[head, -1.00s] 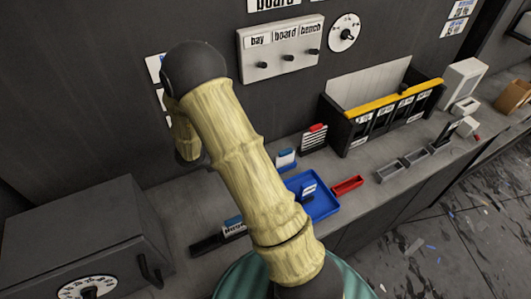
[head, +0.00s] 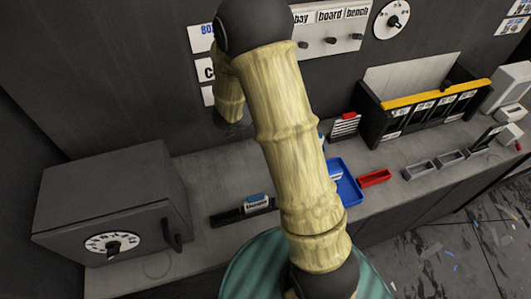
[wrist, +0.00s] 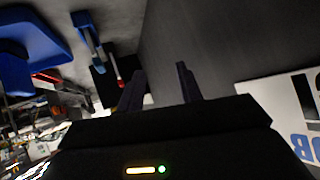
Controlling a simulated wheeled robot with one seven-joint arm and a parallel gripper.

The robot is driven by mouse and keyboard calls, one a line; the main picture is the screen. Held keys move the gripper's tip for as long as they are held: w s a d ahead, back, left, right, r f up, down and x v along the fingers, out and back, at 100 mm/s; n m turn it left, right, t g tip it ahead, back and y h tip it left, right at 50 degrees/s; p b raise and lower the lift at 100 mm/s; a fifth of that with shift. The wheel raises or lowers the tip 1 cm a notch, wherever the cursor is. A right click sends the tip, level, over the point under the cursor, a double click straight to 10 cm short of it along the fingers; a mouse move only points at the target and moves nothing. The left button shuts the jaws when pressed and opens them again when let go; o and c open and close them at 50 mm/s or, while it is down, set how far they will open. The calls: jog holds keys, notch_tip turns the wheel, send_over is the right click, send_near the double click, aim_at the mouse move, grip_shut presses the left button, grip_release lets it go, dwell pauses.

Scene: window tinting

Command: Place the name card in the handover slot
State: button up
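A white card with a blue top edge (head: 256,201) stands in a long black slotted block (head: 228,217) on the bench, right of the grey safe. Its lettering is too small to read. A blue tray (head: 349,190) to the right holds a pale card (head: 336,173), partly hidden by my arm. I cannot tell which card is the name card, or which holder is the handover slot. My gripper (wrist: 160,85) shows two dark fingers apart with nothing visible between them. It is near the back wall; my arm hides it in the head view.
A grey safe (head: 110,205) with a dial stands at the left. A red tray (head: 374,178), small grey trays (head: 420,170) and a black bin rack (head: 415,105) with a yellow edge are to the right. Wall signs (head: 201,40) hang behind my arm. Bare bench lies around the slotted block.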

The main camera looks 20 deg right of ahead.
jog(key=s+a+r+n+t+y, duration=0.2)
jog(key=a+r+n+y, duration=0.3)
jog(key=a+n+y, duration=0.25)
jog(key=s+a+n+g+y, duration=0.1)
jog(key=s+n+g, duration=0.3)
jog(key=s, duration=1.2)
jog(key=n, duration=0.3)
jog(key=shift+s+a+r+g+y, duration=0.2)
jog(key=shift+a+r+g+y, duration=0.05)
jog(key=shift+a+g+y, duration=0.15)
